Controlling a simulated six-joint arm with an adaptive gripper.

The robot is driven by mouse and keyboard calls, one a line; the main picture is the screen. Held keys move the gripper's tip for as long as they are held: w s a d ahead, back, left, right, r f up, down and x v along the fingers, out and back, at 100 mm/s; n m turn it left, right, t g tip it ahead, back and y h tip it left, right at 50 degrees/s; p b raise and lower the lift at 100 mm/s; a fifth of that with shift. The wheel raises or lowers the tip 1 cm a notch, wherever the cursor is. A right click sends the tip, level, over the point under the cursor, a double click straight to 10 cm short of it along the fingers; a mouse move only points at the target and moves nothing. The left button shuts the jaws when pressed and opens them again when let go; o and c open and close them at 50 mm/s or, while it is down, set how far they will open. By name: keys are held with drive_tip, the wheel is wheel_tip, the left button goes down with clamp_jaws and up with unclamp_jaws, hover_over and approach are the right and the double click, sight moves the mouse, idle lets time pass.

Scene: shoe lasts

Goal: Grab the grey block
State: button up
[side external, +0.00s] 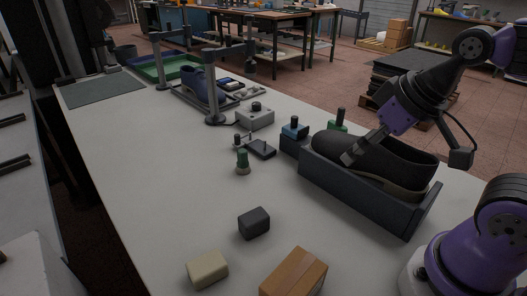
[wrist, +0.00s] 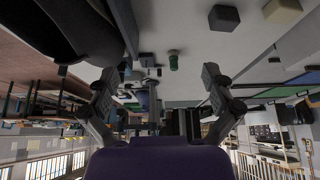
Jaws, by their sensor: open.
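The dark grey block (side external: 254,223) lies on the white table, in front of the shoe tray and a little left of it in the side external view. In the wrist view the grey block (wrist: 223,18) is at the top, right of centre. My gripper (side external: 357,148) overlaps the black shoe in the side view, well away from the block. Whether it touches the shoe cannot be told. In the wrist view my gripper (wrist: 158,78) has its two fingers spread wide with nothing between them.
A black shoe (side external: 400,155) sits in a dark tray (side external: 355,192). A beige block (side external: 207,270) and a brown box (side external: 294,273) lie near the grey block. Bare table surrounds the grey block.

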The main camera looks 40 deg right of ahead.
idle(0.3)
drive_tip(key=w+a+f+g, duration=0.1)
drive_tip(key=w+a+f, duration=0.1)
drive_tip(key=w+a, duration=0.1)
drive_tip(key=w+a+f+m+g, duration=0.1)
drive_tip(key=w+a+f+g, duration=0.1)
drive_tip(key=w+a, duration=0.2)
drive_tip(key=w+a+f+g, duration=0.2)
drive_tip(key=w+a, duration=0.1)
drive_tip(key=a, duration=0.3)
drive_tip(key=shift+w+a+f+m, duration=0.2)
drive_tip(key=shift+w+m, duration=0.1)
drive_tip(key=shift+m, duration=0.1)
hover_over(256, 219)
drive_tip(key=shift+g, duration=0.3)
wheel_tip(256, 219, down, 5)
drive_tip(key=shift+s+r, duration=0.1)
drive_tip(key=shift+r, duration=0.1)
wheel_tip(256, 219, down, 6)
drive_tip(key=c, duration=1.2)
